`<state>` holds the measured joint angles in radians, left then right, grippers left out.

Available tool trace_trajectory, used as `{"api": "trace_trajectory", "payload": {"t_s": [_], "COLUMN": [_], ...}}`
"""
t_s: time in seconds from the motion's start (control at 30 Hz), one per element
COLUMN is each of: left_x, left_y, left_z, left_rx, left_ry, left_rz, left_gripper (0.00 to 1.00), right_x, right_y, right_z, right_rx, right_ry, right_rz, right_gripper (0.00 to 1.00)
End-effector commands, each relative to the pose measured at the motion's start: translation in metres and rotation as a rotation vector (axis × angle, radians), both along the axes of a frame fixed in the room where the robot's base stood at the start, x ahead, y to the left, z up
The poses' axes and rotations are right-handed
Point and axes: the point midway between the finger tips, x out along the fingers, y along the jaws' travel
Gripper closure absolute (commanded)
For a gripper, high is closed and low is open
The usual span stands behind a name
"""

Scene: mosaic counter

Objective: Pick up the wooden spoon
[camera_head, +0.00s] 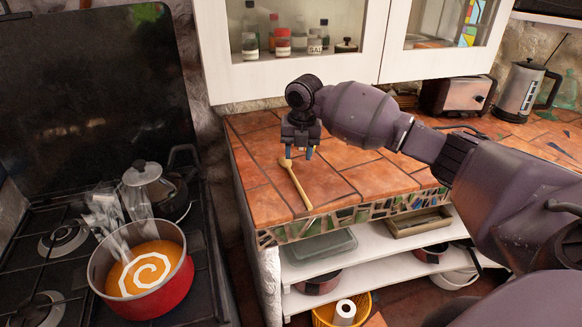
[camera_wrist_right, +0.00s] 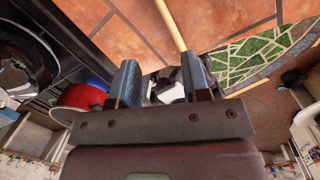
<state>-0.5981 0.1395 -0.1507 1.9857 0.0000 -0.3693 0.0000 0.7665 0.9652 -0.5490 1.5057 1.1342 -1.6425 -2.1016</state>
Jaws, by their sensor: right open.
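The wooden spoon (camera_head: 296,184) lies on the terracotta tiles of the counter, near its left front corner. Its rounded end points to the back and its handle runs toward the mosaic front edge. My right gripper (camera_head: 299,152) hangs with its fingers down over the spoon's rounded end; I cannot tell the exact height. In the right wrist view, the right gripper (camera_wrist_right: 160,72) has its fingers apart with nothing held. My left gripper is not in view.
A white cabinet (camera_head: 293,70) hangs above. Tiles around the spoon are clear.

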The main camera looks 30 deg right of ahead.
Motion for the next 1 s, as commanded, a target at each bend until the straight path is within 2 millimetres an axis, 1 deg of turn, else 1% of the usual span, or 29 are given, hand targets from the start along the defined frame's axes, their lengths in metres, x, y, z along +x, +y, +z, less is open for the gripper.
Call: {"api": "trace_trajectory", "payload": {"t_s": [0.1,0.2,0.3,0.47,0.8,1.0], "left_x": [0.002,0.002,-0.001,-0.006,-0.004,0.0], "left_y": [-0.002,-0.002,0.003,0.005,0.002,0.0], "left_z": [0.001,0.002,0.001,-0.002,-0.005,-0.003], "left_rx": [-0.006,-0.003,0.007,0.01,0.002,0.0], "left_ry": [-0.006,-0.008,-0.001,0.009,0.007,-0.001], "left_rz": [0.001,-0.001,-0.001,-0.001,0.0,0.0], "left_gripper": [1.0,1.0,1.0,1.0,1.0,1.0], "right_x": [-0.011,-0.016,-0.016,-0.016,-0.016,-0.016], "right_y": [-0.001,-0.002,-0.003,-0.002,-0.002,-0.002], "right_z": [-0.001,-0.001,-0.001,-0.008,-0.053,-0.063], "right_rx": [-0.013,-0.026,-0.03,-0.031,-0.029,-0.032], "right_ry": [0.068,0.094,0.097,0.097,0.096,0.094], "right_rz": [0.166,0.263,0.317,0.34,0.338,0.335], "right_gripper": [0.57,0.57,0.57,0.57,0.57,0.57]}}
